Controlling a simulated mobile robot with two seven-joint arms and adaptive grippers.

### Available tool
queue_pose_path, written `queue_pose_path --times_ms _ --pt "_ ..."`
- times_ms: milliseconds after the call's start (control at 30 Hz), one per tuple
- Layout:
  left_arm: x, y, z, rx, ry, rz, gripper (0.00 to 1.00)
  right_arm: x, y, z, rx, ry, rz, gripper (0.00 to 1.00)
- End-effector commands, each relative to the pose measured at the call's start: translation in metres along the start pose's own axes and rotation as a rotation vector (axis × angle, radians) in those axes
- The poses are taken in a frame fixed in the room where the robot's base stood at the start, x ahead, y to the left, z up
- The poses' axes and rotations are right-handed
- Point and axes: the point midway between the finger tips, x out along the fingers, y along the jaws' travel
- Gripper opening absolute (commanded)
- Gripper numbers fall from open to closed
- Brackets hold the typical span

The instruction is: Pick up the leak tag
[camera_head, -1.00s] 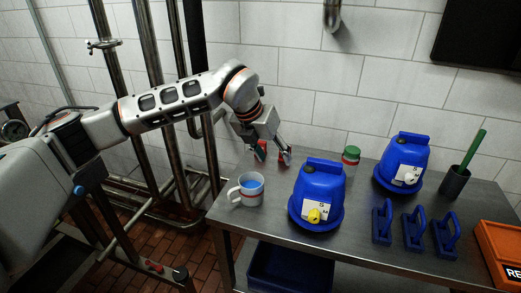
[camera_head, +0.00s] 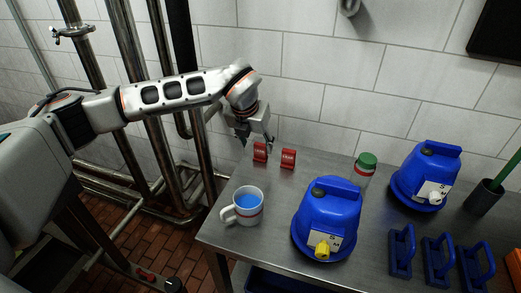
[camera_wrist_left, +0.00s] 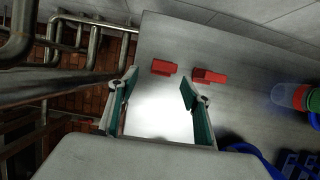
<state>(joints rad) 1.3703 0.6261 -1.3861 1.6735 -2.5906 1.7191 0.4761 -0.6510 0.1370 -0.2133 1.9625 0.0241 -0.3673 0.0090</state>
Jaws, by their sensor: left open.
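Two small red tags stand side by side near the back left of the metal table, a left one (camera_head: 260,152) and a right one (camera_head: 288,158). The frames do not show which is the leak tag; the right one seems to carry lettering too small to read. The left wrist view also shows the left red tag (camera_wrist_left: 163,67) and the right red tag (camera_wrist_left: 208,76), both beyond my fingertips. My right gripper is out of view.
A mug (camera_head: 248,208) with blue inside stands in front of the tags. A blue pump-like unit (camera_head: 330,212), a green-lidded jar (camera_head: 364,170) and a second blue unit (camera_head: 425,175) stand to the right. Pipes rise left of the table (camera_head: 215,230), and a tiled wall is behind.

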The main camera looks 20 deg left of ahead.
Motion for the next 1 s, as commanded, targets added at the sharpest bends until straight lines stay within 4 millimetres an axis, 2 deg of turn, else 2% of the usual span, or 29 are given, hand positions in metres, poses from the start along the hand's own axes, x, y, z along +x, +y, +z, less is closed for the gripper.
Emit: queue_pose_path --times_ms 100,433,733,767,800,900,1000 --pt "0.011 -0.001 0.001 0.0 0.001 0.0 0.49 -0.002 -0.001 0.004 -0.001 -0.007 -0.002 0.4" --pt "0.054 -0.005 0.007 0.0 0.002 0.0 0.49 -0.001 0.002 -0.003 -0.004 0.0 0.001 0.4" --pt "0.059 -0.005 0.008 0.001 0.0 0.0 0.49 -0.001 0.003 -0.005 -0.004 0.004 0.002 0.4" --pt "0.059 -0.005 0.007 0.0 0.0 0.0 0.46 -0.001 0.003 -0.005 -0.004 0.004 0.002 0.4" --pt "0.059 -0.005 0.007 0.0 0.0 0.0 0.36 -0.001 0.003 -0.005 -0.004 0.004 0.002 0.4" --pt "0.059 -0.005 0.007 0.0 0.0 0.0 0.14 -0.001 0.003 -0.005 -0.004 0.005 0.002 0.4" --pt "0.059 -0.005 0.007 0.0 0.0 0.0 0.14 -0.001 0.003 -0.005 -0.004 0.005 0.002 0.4"
